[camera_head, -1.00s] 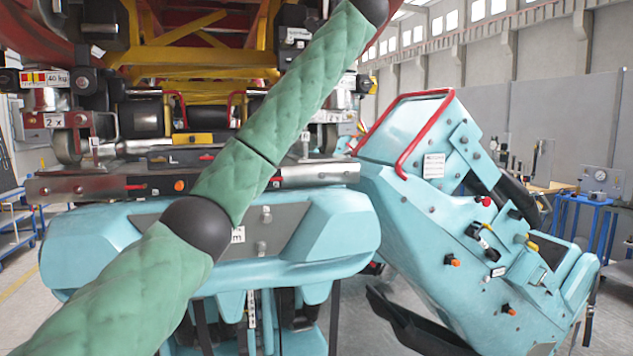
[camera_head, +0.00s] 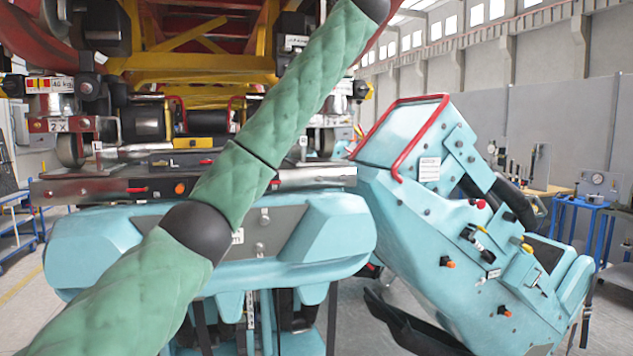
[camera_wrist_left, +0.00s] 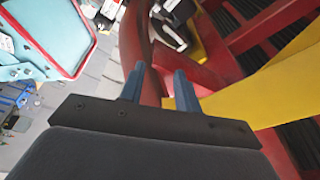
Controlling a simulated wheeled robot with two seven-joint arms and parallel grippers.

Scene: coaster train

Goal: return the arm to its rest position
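My left arm (camera_head: 240,185), in padded green sleeves with dark joints, crosses the head view from the lower left to the top right. Its gripper lies outside that view. In the left wrist view my left gripper (camera_wrist_left: 158,90) has its two blue-grey fingers apart, with nothing seen held between them. Red curved framework (camera_wrist_left: 150,60) shows behind and between the fingers; I cannot tell how close it is. My right arm and right gripper are in neither view.
The train's light-blue front (camera_head: 330,235) stands close ahead, behind my arm. A tilted light-blue panel with a red rail (camera_head: 412,140) stands at right. Yellow and red framework (camera_head: 205,70) rises above. A blue workbench (camera_head: 592,205) stands at far right.

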